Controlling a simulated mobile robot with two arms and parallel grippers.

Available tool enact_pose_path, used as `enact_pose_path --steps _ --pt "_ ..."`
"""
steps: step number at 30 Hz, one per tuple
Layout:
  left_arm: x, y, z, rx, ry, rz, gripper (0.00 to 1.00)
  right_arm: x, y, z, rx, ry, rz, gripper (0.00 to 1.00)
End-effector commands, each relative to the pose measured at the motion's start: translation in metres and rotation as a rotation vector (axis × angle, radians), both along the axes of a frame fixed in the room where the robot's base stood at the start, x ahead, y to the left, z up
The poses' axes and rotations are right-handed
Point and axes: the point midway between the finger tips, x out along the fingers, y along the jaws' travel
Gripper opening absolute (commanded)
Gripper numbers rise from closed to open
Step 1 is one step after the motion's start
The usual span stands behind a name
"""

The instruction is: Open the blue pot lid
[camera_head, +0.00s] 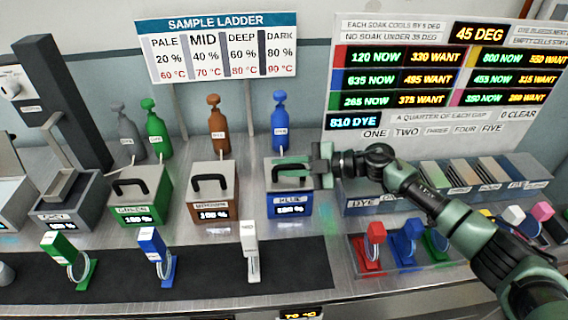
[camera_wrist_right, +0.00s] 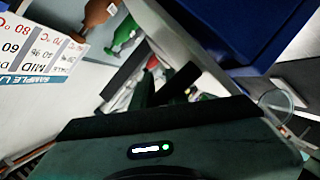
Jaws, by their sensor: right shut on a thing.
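The blue pot (camera_head: 291,206) stands on the steel counter at the right end of the row of pots, with a lit 100 % display on its front. Its grey lid (camera_head: 311,183) appears to sit on top. In the right wrist view, the pot's blue side (camera_wrist_right: 262,28) fills the upper right, and dark fingers (camera_wrist_right: 150,92) show near the middle. My left gripper is not in view.
A green pot (camera_head: 138,205) and a brown pot (camera_head: 214,205) with black-handled lids stand to the left. Bottles, including a blue one (camera_head: 280,128), stand behind. Colored clips (camera_head: 155,255) stand on a dark mat in front. A clear tray (camera_head: 400,262) lies front right.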

Motion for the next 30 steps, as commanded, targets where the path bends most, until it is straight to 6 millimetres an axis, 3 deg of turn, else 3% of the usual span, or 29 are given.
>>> enact_pose_path --steps 1,3,9,21,30 --pt "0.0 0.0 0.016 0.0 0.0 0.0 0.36 0.003 0.0 0.014 0.0 0.029 0.0 0.0" --pt "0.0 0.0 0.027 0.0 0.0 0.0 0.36 0.006 0.0 0.018 -0.001 0.08 -0.002 0.0" --pt "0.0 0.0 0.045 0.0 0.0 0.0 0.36 0.017 0.0 0.028 0.0 0.231 -0.001 0.0" --pt "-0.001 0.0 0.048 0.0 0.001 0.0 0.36 0.034 0.0 0.037 0.001 0.453 0.0 0.0" --pt "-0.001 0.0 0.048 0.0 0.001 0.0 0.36 0.037 0.001 0.039 0.002 0.501 0.0 0.0"
